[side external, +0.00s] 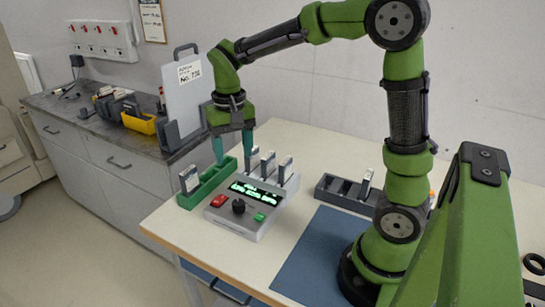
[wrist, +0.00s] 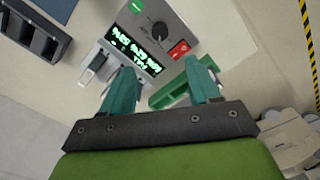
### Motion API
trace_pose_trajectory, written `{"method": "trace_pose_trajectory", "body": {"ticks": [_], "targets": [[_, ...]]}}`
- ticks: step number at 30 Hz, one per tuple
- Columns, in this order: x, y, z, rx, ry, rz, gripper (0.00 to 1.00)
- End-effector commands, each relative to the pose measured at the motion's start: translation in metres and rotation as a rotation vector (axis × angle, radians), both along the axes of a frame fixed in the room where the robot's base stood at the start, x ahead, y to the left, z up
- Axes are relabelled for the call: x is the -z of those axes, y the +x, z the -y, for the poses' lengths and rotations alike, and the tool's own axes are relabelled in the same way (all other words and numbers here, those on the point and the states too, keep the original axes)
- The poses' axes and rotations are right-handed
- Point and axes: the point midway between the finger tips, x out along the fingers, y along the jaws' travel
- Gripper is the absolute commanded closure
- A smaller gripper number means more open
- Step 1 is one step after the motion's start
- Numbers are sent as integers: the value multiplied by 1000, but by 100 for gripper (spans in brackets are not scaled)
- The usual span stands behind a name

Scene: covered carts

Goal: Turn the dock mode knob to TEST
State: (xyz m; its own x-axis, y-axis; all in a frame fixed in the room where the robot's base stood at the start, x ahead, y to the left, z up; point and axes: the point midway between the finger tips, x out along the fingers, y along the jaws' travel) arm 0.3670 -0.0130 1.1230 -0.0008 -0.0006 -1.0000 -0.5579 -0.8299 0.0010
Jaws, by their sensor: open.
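The grey dock box (side external: 247,210) sits near the table's front left edge, with a lit green text display (side external: 257,191), a red button (side external: 218,201) and a green button (side external: 259,217). The black round mode knob (side external: 239,206) is on its top; it also shows in the wrist view (wrist: 159,31). The knob's setting is too small to read. My gripper (side external: 233,154) is open and empty, with teal fingers pointing down above the back of the dock, behind the knob. In the wrist view the fingers (wrist: 163,85) are spread apart, and the knob lies beyond them, untouched.
A green tray (side external: 212,182) holding a card stands left of the dock. A light grey rack (side external: 278,178) with several cards is behind it. A dark rack (side external: 343,194) and a blue mat (side external: 318,256) lie to the right. A counter (side external: 90,120) stands at the left.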

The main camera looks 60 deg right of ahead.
Motion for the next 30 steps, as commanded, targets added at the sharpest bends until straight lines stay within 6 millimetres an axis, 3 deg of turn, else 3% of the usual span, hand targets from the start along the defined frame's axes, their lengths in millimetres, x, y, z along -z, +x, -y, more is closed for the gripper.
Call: {"method": "trace_pose_trajectory", "body": {"ticks": [12, 18, 24, 30], "targets": [[93, -2, 0, -2, 1, -5, 39], [126, -1, 0, -2, 1, -3, 39], [142, 0, 0, -2, 1, 0, 39], [144, 0, 0, -1, 1, 1, 39]]}}
